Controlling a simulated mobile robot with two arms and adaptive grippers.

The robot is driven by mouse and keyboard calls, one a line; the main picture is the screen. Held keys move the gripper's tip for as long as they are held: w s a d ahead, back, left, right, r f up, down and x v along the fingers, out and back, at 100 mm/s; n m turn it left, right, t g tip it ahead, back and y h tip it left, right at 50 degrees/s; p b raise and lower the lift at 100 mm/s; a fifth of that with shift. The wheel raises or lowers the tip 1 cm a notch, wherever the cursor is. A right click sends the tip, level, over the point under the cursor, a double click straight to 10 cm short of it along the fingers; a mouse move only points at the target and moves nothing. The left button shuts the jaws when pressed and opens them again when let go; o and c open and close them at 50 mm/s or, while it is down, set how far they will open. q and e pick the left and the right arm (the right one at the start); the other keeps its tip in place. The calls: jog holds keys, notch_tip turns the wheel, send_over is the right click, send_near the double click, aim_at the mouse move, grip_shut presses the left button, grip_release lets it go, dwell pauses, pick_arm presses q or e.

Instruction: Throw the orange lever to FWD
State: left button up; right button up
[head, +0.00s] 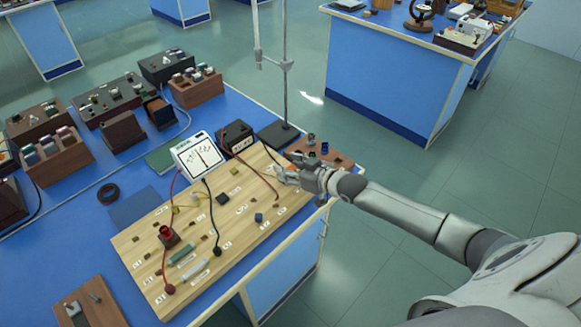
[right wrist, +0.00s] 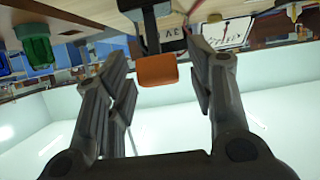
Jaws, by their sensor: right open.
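The orange lever (right wrist: 157,70) hangs from a dark stem near the top middle of the right wrist view, which looks upside down. My right gripper (right wrist: 160,75) is open, with its fingers on either side of the orange lever and visible gaps to it. In the head view, my right gripper (head: 281,175) is at the far right corner of the wooden board (head: 228,216) and largely covers the lever. The lever's setting and its FWD mark cannot be read. My left gripper is not in view.
A white-faced meter (head: 198,155) and a dark box (head: 236,137) stand behind the board. A stand rod (head: 285,95) rises near my right gripper. A green knob (right wrist: 35,47) is beside the lever in the wrist view. Red and black cables cross the board.

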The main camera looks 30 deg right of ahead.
jog(key=c, duration=1)
jog(key=shift+s+f+t+b, duration=0.2)
jog(key=shift+f+t+b, duration=0.15)
jog(key=shift+b, duration=0.35)
jog(key=shift+c, duration=0.2)
jog(key=shift+s+r+t, duration=0.1)
jog(key=shift+r+t, duration=0.05)
jog(key=shift+t, duration=0.1)
jog(key=o, duration=1)
jog(key=shift+d, duration=0.1)
jog(key=shift+o, duration=0.2)
jog(key=shift+r, duration=0.1)
jog(key=shift+s, duration=0.1)
